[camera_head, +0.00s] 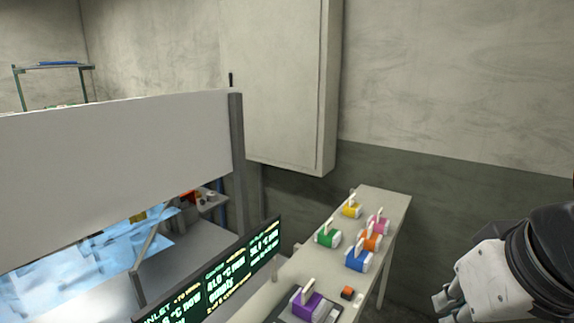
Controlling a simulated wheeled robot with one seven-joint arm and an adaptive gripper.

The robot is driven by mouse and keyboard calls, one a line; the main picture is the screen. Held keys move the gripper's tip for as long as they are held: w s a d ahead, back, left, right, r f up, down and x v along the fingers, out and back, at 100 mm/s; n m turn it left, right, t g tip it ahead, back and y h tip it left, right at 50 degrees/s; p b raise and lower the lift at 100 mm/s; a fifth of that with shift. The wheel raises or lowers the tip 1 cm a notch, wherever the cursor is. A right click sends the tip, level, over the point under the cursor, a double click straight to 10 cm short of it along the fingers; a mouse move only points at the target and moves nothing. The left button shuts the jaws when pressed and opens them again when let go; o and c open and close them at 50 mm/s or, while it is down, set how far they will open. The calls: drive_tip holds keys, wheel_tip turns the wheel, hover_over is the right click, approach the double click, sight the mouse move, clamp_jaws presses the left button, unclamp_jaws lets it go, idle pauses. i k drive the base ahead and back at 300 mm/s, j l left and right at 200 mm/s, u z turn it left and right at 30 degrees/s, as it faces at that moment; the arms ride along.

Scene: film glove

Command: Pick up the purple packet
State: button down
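The purple packet (308,304) is a small block with a light upright tab. It sits at the near end of a long narrow table (384,200), on or beside a dark flat panel (288,316) near the bottom edge of the view. My gripper (441,306) is at the lower right, to the right of the table and apart from the packet. Its fingers are partly cut off by the picture's lower edge, and I cannot tell whether they are open or shut. No object shows in it.
Yellow (352,210), pink (378,224), green (328,238), orange (369,241) and blue (358,260) packets stand farther along the table. A small dark block with an orange top (347,293) is beside the purple packet. A display board (225,280) stands left; a wall cabinet (275,85) hangs behind.

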sight(306, 304)
drive_tip(key=i+l+u, duration=0.1)
drive_tip(key=l+u, duration=0.35)
drive_tip(key=i+l+u, duration=0.1)
drive_tip(key=l+u, duration=0.15)
drive_tip(key=u, duration=0.2)
drive_tip(key=l+u, duration=0.5)
drive_tip(key=j, duration=0.15)
